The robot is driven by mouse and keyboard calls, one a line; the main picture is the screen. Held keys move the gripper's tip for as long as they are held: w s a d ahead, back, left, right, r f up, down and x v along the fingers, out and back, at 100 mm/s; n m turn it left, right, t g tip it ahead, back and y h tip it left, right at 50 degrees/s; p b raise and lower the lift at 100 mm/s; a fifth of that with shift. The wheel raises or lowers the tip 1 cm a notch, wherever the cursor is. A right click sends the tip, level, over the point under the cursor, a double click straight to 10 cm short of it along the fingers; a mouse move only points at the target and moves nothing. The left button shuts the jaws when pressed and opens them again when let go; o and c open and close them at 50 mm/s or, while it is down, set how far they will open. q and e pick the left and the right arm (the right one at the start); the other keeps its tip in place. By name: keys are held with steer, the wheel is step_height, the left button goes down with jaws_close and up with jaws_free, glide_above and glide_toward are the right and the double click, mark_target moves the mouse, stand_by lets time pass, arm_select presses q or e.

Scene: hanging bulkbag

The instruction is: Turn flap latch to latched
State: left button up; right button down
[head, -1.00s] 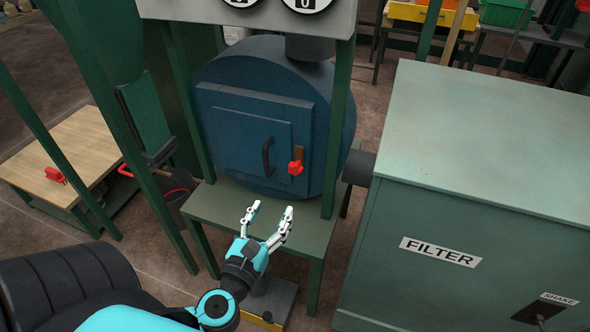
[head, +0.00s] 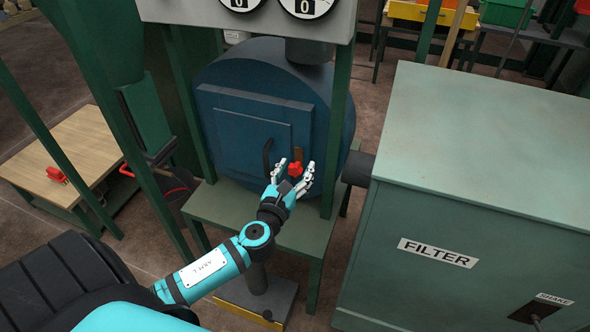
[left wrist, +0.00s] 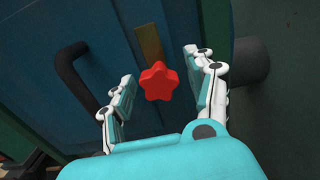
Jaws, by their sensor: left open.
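The flap latch shows as a red star-shaped knob (head: 295,169) on a brass plate (head: 298,153), on the front of the blue flap door (head: 240,135). My left gripper (head: 291,172) is open, its fingers on either side of the knob in the head view. In the left wrist view the red knob (left wrist: 159,81) lies between the spread fingers (left wrist: 163,85), with gaps on both sides and no visible contact. The brass plate (left wrist: 149,42) runs up from the knob. A black door handle (left wrist: 75,73) is left of it. My right gripper is not in view.
The blue drum stands on a green table (head: 215,205) between green posts. A green filter cabinet (head: 470,200) is at the right, joined by a dark pipe (head: 358,168). A wooden-topped bench (head: 70,150) is at the left.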

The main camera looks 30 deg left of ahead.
arm_select(q)
steer(key=shift+c, duration=0.4)
jaws_close()
